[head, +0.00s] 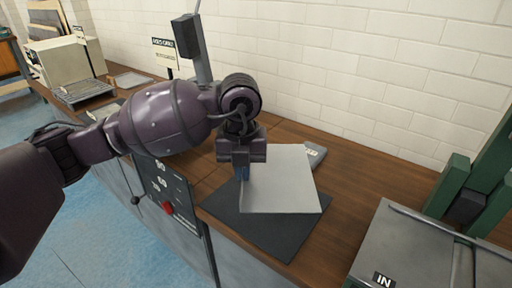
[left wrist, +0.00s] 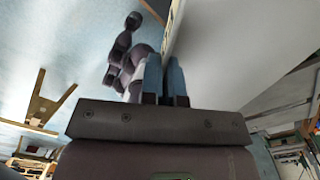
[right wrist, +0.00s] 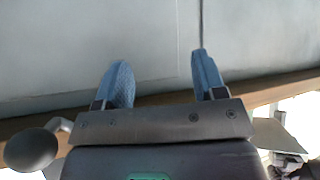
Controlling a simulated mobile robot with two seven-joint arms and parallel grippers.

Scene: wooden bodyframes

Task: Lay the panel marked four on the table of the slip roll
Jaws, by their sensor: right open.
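A plain light grey panel (head: 285,182) is over the dark mat (head: 288,235) on the wooden bench in the head view; no number shows on it. My left gripper (head: 242,173) is shut on its left edge. In the left wrist view the panel (left wrist: 245,45) runs out from between the close blue fingers (left wrist: 166,78). The slip roll's grey table (head: 400,250), with an IN label, is at the lower right. My right gripper (right wrist: 160,82) is open and empty in its wrist view, in front of a grey surface; it is outside the head view.
The slip roll's green frame (head: 450,185) rises at the right. A small grey device (head: 316,155) lies behind the panel. A control panel with a red knob (head: 168,208) is on the bench front. Bare bench (head: 365,190) lies between mat and slip roll. A brick wall (head: 370,60) stands behind.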

